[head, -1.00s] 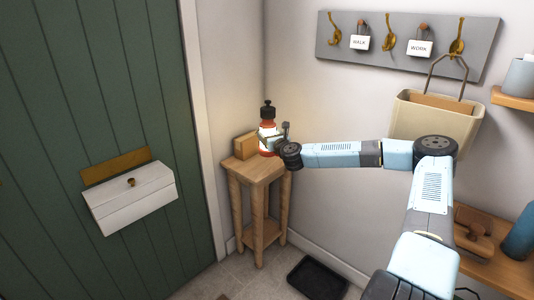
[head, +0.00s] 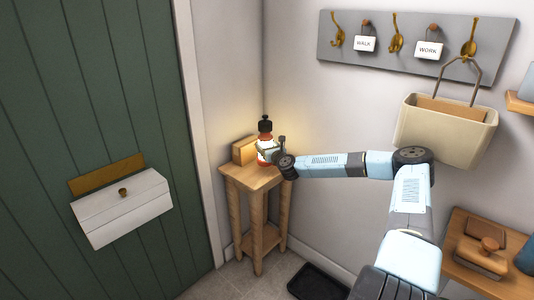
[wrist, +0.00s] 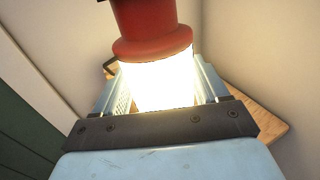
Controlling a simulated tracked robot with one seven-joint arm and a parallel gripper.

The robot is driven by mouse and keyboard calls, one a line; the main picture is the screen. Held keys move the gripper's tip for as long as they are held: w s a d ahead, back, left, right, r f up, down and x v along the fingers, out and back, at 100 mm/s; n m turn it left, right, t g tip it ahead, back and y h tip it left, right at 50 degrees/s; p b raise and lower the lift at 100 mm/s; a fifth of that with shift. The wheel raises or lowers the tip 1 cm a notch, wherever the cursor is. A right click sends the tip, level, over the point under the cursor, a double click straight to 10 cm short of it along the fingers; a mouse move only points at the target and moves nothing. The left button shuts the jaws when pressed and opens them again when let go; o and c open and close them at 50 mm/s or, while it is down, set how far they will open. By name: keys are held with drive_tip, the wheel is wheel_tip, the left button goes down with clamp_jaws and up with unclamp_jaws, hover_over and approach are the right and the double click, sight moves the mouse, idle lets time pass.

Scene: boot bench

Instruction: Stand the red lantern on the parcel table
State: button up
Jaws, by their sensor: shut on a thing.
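The red lantern (head: 265,130) has a black top and a brightly glowing middle. It stands upright at the parcel table (head: 268,183), a small wooden corner stand with a lower shelf. My gripper (head: 266,150) is shut on the lantern around its glowing part. In the wrist view the lantern (wrist: 150,25) shows its red cap above the glow, between the two fingers (wrist: 160,88). The lantern's base is at or just above the tabletop; I cannot tell whether it touches. The wrist view hides the base.
A brown parcel (head: 244,150) sits on the table just left of the lantern. A white letter box (head: 122,208) is on the green door at left. A hook rail with a hanging cream basket (head: 446,132) is at right. A black tray (head: 318,282) lies on the floor.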

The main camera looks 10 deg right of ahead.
drive_tip(key=shift+w+d+f, duration=0.15)
drive_tip(key=shift+f, duration=0.45)
drive_tip(key=shift+w+d+f, duration=0.1)
drive_tip(key=shift+f, duration=0.55)
drive_tip(key=shift+w+d+f, duration=0.15)
drive_tip(key=shift+f, duration=0.45)
drive_tip(key=o, duration=1.5)
drive_tip(key=shift+f, duration=0.1)
drive_tip(key=shift+o, duration=0.2)
